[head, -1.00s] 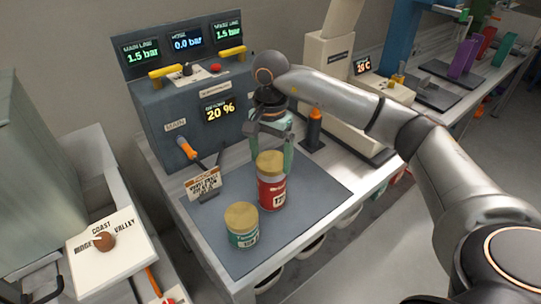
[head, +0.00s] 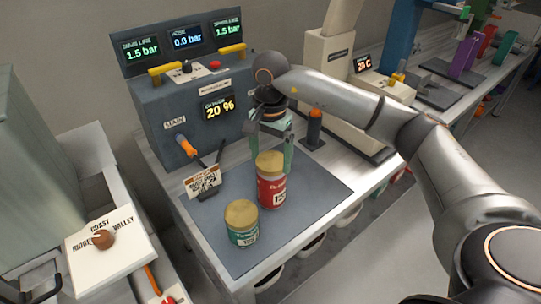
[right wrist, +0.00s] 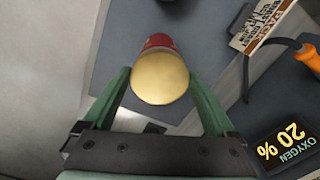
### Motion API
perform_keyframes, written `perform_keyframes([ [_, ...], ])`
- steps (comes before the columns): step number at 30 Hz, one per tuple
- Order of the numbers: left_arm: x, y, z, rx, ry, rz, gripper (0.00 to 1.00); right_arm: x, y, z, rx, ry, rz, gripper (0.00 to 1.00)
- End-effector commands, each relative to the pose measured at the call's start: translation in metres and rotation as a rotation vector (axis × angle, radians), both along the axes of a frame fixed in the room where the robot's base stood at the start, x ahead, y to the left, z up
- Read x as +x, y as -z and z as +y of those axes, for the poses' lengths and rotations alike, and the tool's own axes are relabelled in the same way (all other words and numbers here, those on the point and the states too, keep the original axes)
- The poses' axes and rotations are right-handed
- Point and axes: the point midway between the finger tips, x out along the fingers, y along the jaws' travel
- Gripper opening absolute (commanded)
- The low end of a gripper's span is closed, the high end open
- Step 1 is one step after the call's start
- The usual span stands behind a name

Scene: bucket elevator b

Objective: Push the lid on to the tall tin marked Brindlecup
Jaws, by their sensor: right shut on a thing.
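The taller tin (head: 272,192) is red with a pale label; its small lettering is too blurred to read for certain. Its gold lid (head: 270,163) sits level on top; I cannot tell how tightly it fits. My right gripper (head: 271,146) reaches down from behind, with its green fingers on either side of the lid and shut on it. In the right wrist view the lid (right wrist: 160,78) lies between the fingertips, with some red of the tin beyond it. A shorter green tin (head: 243,237) with a gold lid stands nearer to me. My left gripper is out of view.
Both tins stand on a dark mat (head: 311,185) on the bench. A small sign (head: 202,181) stands left of the red tin. A dark control box (head: 180,105) with gauges stands behind. A black holder with an orange top (head: 315,128) stands behind right. The mat's right part is clear.

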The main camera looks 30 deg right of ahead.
Motion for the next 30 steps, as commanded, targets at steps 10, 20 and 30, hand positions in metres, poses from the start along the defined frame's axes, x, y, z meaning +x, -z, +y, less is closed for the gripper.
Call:
perform_keyframes([
  [10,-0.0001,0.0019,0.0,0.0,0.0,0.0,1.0,0.0,0.0021,-0.0001,0.0,0.0,0.0,0.4],
  [20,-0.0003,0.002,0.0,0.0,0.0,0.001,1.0,0.0,0.0021,-0.0001,0.0,0.0,0.0,1.0],
  [30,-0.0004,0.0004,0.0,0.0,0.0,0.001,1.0,0.0,0.0001,0.0,0.0,0.0,0.0,1.0],
])
